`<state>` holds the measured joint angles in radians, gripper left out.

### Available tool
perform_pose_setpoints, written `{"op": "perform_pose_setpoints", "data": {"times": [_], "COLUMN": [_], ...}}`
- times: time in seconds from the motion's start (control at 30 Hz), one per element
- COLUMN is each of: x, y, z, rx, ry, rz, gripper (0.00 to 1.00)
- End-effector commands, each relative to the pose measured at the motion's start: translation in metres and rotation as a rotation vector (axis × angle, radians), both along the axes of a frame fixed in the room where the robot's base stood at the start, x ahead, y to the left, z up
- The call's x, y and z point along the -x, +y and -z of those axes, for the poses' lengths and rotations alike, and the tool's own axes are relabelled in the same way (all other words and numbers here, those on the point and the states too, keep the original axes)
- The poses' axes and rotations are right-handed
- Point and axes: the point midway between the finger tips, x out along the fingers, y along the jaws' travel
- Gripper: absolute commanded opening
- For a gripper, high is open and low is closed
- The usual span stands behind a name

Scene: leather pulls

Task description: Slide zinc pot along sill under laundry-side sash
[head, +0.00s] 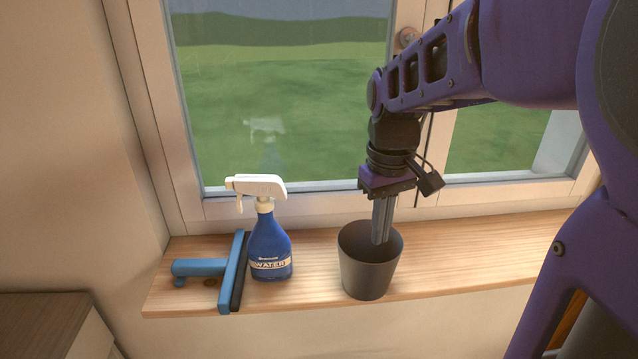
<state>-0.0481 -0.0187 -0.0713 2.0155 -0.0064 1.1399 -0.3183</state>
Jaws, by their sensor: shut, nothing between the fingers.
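The grey zinc pot (366,277) stands upright on the wooden sill (465,257), right of the spray bottle. My gripper (379,241) points down with its fingers shut together and nothing held. Its fingertips reach into the pot's open mouth, near the back right of the rim. I cannot tell whether they touch the inner wall. The left sash (275,110) and the right sash (500,140) of the window are above the sill, and both look closed. The pot is in front of the part where they meet.
A blue spray bottle (271,250) with a white head stands left of the pot, with a small gap between. A blue squeegee (231,272) lies left of the bottle. The sill right of the pot is clear. A wooden-topped cabinet (40,325) is at the lower left.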

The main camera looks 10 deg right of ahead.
Motion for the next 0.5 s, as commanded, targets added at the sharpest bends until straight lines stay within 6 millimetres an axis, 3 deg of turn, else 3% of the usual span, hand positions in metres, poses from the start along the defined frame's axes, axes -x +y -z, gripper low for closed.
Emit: {"op": "perform_pose_setpoints", "data": {"times": [0.17,0.5], "x": [0.002,0.002], "y": [0.003,0.002], "z": [0.018,0.089], "rx": [-0.007,-0.005], "ry": [0.012,0.011], "rz": [-0.004,-0.002], "gripper": [0.0,0.0]}}
